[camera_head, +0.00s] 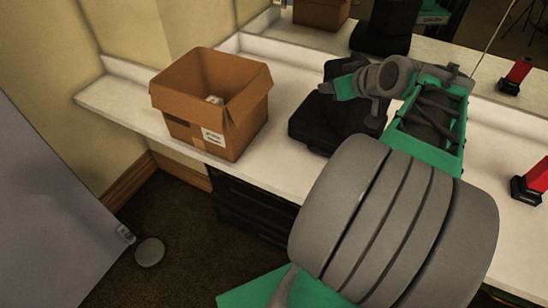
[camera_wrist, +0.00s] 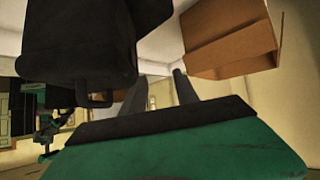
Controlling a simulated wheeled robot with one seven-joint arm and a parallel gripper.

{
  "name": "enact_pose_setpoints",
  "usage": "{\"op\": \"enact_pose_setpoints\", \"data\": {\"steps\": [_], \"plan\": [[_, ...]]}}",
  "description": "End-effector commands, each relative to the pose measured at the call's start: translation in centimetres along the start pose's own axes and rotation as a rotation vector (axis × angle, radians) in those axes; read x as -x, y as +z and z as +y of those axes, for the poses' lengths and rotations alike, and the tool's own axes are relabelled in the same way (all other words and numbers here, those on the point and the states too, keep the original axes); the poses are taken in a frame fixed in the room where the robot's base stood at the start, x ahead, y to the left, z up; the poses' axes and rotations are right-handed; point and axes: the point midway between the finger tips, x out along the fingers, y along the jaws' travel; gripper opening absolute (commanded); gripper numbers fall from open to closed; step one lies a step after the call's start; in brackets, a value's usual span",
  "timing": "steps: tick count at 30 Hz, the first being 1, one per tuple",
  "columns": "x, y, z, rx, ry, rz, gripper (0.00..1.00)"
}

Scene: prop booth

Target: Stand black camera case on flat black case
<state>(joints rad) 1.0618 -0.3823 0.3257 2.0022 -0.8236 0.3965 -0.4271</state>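The black camera case (camera_wrist: 80,60) fills the upper left of the wrist view, which looks upside down, with its small handle (camera_wrist: 98,100) away from the counter. It appears to stand upright on the flat black case (camera_head: 310,127), which lies on the counter. In the head view my arm covers much of both, and the dark shapes merge. Their exact contact is hard to see. My gripper (camera_wrist: 160,76) has its two fingers apart, with nothing seen between them. It is beside the camera case, near its handle end, and looks clear of it.
An open cardboard box (camera_head: 212,112) stands left of the cases on the white counter (camera_head: 118,100); it also shows in the wrist view (camera_wrist: 228,38). A red item with a black base (camera_head: 534,183) stands at the right. A mirror is behind the counter.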

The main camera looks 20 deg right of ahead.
Motion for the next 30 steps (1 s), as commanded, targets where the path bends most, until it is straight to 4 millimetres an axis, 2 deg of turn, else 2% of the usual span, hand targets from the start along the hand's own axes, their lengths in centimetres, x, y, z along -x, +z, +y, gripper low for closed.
{"op": "enact_pose_setpoints", "data": {"steps": [1,3,6,9,10,13,16,30], "plan": [[-1.5,0.5,-4.8,0.005,-0.054,-0.073,0.36],[-2.5,2.5,-10.4,-0.005,-0.099,-0.193,0.36],[-2.1,6.1,-17.4,-0.012,-0.131,-0.359,0.36],[-0.4,10.1,-22.4,-0.013,-0.127,-0.502,0.36],[0.2,11.1,-23.4,-0.013,-0.120,-0.536,0.36],[1.9,13.8,-25.5,-0.013,-0.096,-0.619,0.36],[2.8,15.1,-26.1,-0.017,-0.079,-0.654,0.36],[2.8,15.2,-26.1,-0.019,-0.075,-0.659,0.36]]}}
